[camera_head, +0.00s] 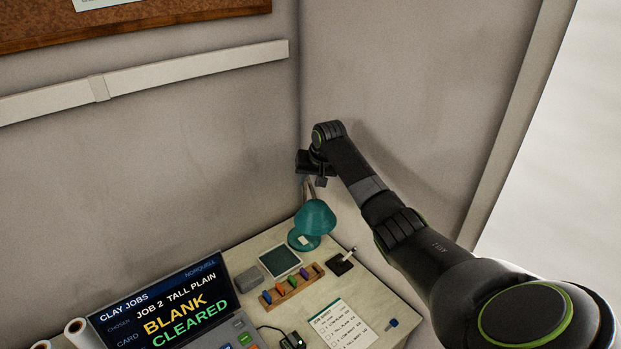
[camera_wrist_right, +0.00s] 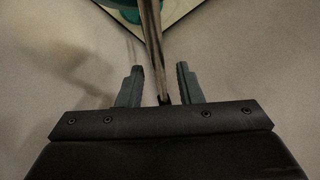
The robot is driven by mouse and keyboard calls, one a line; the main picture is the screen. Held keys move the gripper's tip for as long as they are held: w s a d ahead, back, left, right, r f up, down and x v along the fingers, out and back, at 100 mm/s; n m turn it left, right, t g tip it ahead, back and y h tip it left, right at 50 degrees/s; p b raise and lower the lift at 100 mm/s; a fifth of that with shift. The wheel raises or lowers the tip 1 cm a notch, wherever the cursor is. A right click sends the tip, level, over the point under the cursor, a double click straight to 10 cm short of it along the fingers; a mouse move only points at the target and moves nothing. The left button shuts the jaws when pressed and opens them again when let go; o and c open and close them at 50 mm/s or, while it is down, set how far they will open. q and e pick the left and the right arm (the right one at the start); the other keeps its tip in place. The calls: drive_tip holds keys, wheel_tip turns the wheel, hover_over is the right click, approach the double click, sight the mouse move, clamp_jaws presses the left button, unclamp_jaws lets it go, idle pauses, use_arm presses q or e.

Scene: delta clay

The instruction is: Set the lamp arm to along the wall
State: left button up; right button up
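The teal desk lamp (camera_head: 315,217) stands at the far corner of the desk, its shade over its round base. A thin metal rod, which looks like the lamp arm (camera_head: 308,191), rises behind the shade towards my right gripper (camera_head: 315,182). In the right wrist view the rod (camera_wrist_right: 152,45) runs down between the two fingers of the right gripper (camera_wrist_right: 160,82). The fingers are apart, with a gap on each side of the rod. Part of the teal lamp (camera_wrist_right: 125,8) shows at the top there. My left gripper is not in view.
Two walls meet in a corner behind the lamp. On the desk (camera_head: 378,297) are a job screen (camera_head: 165,310), a rack of coloured pegs (camera_head: 290,286), a dark square pad (camera_head: 279,262), a grey block (camera_head: 247,279) and a paper checklist (camera_head: 342,325).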

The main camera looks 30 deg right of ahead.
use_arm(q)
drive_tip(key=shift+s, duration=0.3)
use_arm(e)
drive_tip(key=shift+f, duration=0.15)
clamp_jaws()
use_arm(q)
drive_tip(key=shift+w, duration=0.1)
use_arm(e)
drive_tip(key=shift+w, duration=0.1)
